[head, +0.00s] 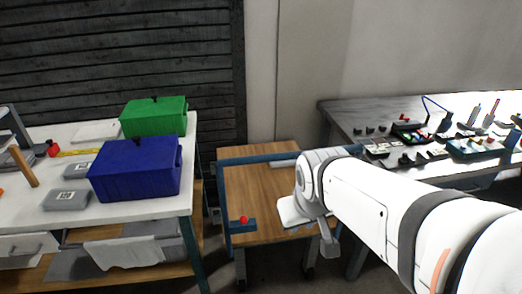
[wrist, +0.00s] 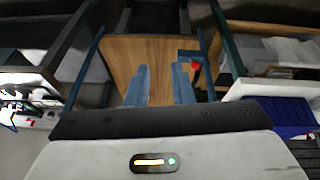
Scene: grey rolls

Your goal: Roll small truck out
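The small truck is a low cart with a brown wooden top (head: 262,180) and blue frame bars, standing between two tables in the head view. A blue bracket with a red knob (head: 244,219) sits at its near left corner. In the wrist view the wooden top (wrist: 150,55) lies ahead, and the red knob (wrist: 195,66) shows right of the fingers. My gripper (wrist: 160,88) is open, with its two bluish fingers apart and only wood visible between them. In the head view my arm's end is over the cart's right side and hides part of it; the fingers are not clear there.
A white table (head: 130,205) on the left bears a blue box (head: 135,172), a green box (head: 153,117) and grey cases. A grey workbench (head: 350,112) on the right holds several tools and parts. Slatted panelling stands behind. Side clearance around the cart looks narrow.

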